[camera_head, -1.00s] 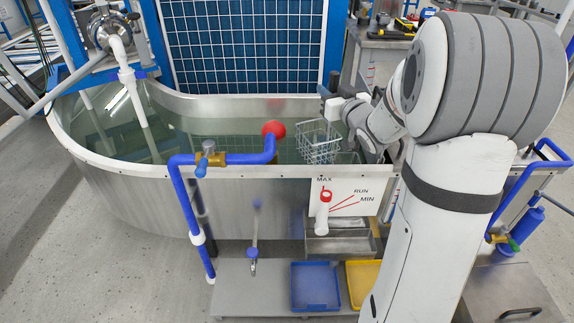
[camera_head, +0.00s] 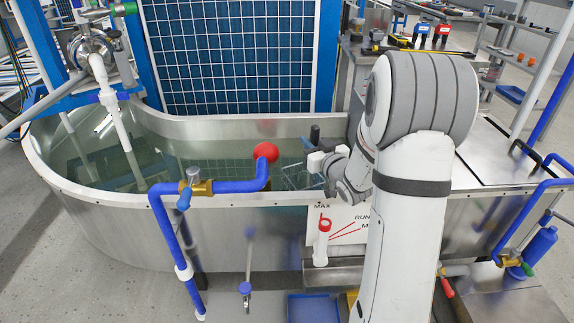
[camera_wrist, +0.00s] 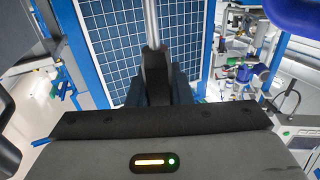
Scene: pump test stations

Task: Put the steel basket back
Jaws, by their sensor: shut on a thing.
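The steel basket (camera_head: 298,177) is a wire mesh basket in the head view. It sits low at the water inside the metal tank (camera_head: 120,213), near the front wall and right of the red float ball (camera_head: 266,151). Its lower part looks under water. My gripper (camera_head: 318,142) is just above and right of the basket. In the wrist view my gripper (camera_wrist: 154,68) is shut on a thin steel rod, the basket's handle (camera_wrist: 151,22). The basket body is not visible in the wrist view.
A blue pipe (camera_head: 225,187) with a brass valve crosses the front rim left of the basket. A white MAX/RUN/MIN level board (camera_head: 342,224) hangs on the tank front. A blue-framed grid panel (camera_head: 235,60) stands behind. A steel cover (camera_head: 497,150) lies at right.

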